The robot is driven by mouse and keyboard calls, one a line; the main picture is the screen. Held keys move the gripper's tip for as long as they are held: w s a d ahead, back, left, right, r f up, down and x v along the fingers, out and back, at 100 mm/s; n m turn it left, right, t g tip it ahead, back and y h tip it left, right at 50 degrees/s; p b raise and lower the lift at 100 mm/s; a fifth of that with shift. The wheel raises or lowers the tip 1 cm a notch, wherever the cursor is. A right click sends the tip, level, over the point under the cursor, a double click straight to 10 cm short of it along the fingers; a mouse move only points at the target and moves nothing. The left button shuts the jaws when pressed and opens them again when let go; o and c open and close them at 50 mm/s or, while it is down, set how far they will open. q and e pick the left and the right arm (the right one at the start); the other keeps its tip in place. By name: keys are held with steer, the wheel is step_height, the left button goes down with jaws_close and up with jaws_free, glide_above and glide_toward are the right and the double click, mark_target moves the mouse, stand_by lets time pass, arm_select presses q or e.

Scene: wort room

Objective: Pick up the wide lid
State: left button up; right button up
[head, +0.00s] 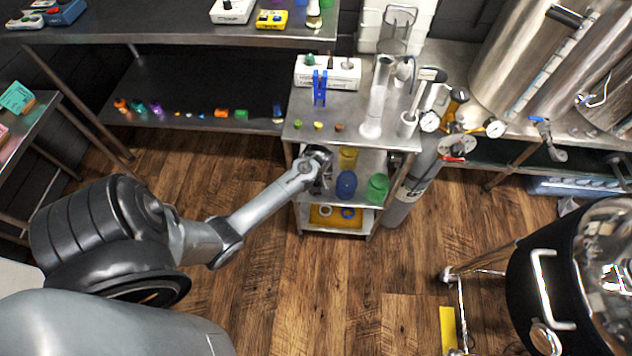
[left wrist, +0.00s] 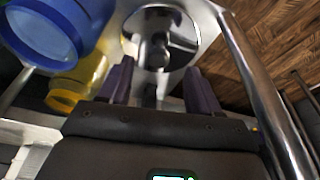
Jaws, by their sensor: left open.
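My left gripper (head: 319,172) reaches to the left side of the middle shelf of a steel cart, and it also shows in the left wrist view (left wrist: 159,70). Its two dark fingers are apart. A round shiny metal piece with a raised middle (left wrist: 172,30), seemingly the wide lid, lies just beyond the fingertips, roughly in line with the gap. I cannot tell whether a finger touches it. In the head view the gripper hides this spot. My right gripper is not in view.
A blue jar (head: 346,184), a yellow jar (head: 347,158) and a green jar (head: 377,188) stand right of my gripper on the same shelf. A steel cart post (left wrist: 262,90) runs close by on the right. The cart's top (head: 345,132) is just above.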

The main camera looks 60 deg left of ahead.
mark_target(315, 190)
arm_select(q)
steer(key=shift+w+a, duration=0.2)
steer(key=shift+a, duration=0.25)
steer(key=b+x, duration=0.2)
steer(key=x, duration=0.1)
steer(key=shift+w+a+f, duration=0.1)
steer(key=shift+a+f, duration=0.05)
steer(key=shift+f, duration=0.2)
steer(key=shift+a+f+b, duration=0.15)
steer(key=shift+f+b, duration=0.15)
steer(key=shift+f, duration=0.3)
jaws_close()
